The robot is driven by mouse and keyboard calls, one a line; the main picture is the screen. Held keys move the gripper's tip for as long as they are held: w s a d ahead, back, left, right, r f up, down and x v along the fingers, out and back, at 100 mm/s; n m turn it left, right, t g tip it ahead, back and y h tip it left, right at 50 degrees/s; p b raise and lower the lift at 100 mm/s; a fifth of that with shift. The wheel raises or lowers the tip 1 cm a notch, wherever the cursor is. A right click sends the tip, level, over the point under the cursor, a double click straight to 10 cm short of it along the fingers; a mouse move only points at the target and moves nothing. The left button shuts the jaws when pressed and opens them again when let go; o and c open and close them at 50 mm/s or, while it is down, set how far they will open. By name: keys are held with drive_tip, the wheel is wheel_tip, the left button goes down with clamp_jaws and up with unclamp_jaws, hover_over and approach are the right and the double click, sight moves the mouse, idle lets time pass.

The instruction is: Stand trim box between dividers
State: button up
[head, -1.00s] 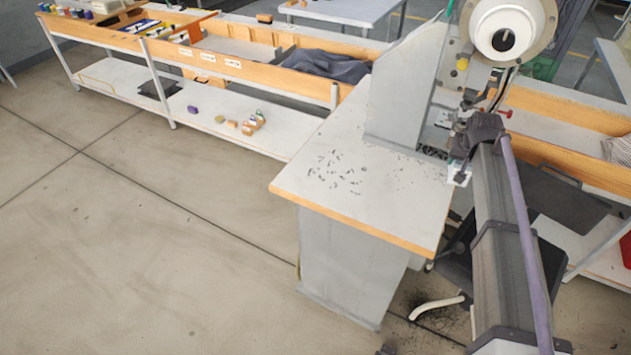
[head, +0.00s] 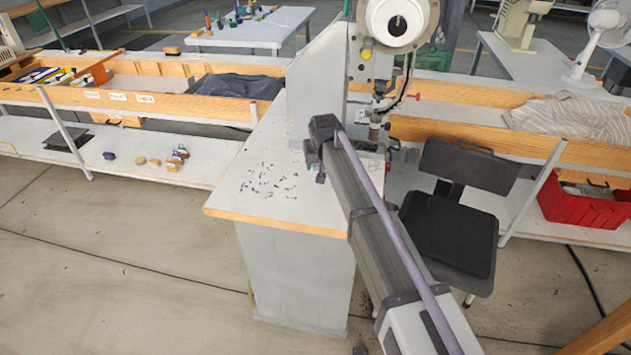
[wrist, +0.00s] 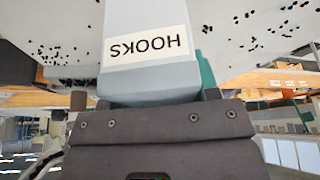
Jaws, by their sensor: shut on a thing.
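A pale grey-blue box (wrist: 150,78) with a white label reading HOOKS, upside down in the wrist view, is held at my gripper (wrist: 145,100). My gripper is shut on it. In the head view my gripper (head: 318,168) is over the press table, and my own wrist hides nearly all of the box. The long wooden trough (head: 165,106) stands at the left, with white labels on its front. A wooden divider (head: 197,71) and an orange board (head: 101,70) stand across it. My gripper is well to the right of them.
The eyelet press (head: 318,75) stands close behind my gripper. Small dark bits lie on its table (head: 235,195). A dark cloth (head: 235,86) fills part of the trough. A black chair (head: 450,230) and a red crate (head: 585,210) are at the right.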

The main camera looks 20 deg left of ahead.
wheel_tip(320, 180, down, 4)
drive_tip(key=b, duration=0.4)
drive_tip(key=shift+r+p, duration=0.3)
drive_tip(key=shift+r, duration=0.05)
drive_tip(key=shift+c, duration=0.3)
drive_tip(key=shift+f, duration=0.25)
drive_tip(key=o, duration=1.1)
drive_tip(key=shift+c, duration=0.2)
drive_tip(key=shift+r, duration=0.1)
